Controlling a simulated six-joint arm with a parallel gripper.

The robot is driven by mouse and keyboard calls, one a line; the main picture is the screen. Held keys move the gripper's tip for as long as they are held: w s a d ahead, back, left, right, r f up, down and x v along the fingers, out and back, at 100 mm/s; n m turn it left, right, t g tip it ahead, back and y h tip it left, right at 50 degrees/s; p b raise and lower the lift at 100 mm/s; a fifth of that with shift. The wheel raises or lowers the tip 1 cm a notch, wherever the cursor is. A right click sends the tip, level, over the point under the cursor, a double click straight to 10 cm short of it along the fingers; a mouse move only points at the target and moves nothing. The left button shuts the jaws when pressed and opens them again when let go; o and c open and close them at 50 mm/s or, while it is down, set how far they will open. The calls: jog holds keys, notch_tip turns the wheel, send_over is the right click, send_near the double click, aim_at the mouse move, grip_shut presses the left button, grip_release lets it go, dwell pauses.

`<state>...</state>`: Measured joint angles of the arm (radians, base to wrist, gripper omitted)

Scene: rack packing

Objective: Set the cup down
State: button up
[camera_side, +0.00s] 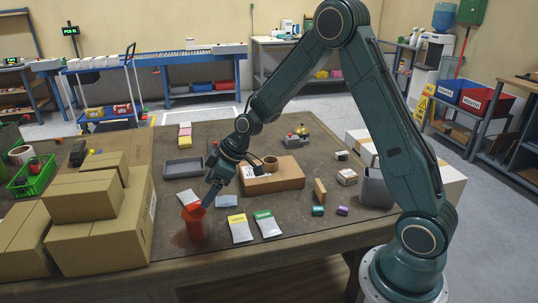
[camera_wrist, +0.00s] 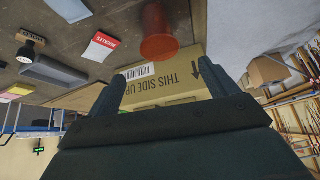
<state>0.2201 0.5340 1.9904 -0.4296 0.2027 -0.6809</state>
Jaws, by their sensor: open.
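The red cup (camera_side: 196,224) stands upright on the brown tabletop, near its front left, beside the stacked cartons. My gripper (camera_side: 208,200) is at the cup's upper right, with its fingers pointing down toward the rim. In the wrist view the cup (camera_wrist: 158,38) lies just beyond the fingertips, and the open jaws (camera_wrist: 169,80) have nothing between them. The side view does not clearly show whether a finger touches the rim. The inside of the cup is hidden.
Cardboard boxes (camera_side: 100,240) are stacked close at the left; one shows "THIS SIDE UP" (camera_wrist: 165,88) in the wrist view. Packets (camera_side: 240,229) lie to the right.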

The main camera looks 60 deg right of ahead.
jog(key=s+a+r+m+h, duration=0.1)
jog(key=s+r+m+h, duration=0.15)
jog(key=s+r, duration=1.15)
jog(key=s+r+m, duration=0.2)
jog(key=s, duration=0.7)
jog(key=s+r+m+h, duration=0.1)
jog(key=s+r+m, duration=0.1)
jog(key=s, duration=0.6)
jog(key=shift+s+d+r+m, duration=0.3)
jog(key=shift+s+d+m, duration=0.05)
jog(key=shift+s+d, duration=0.1)
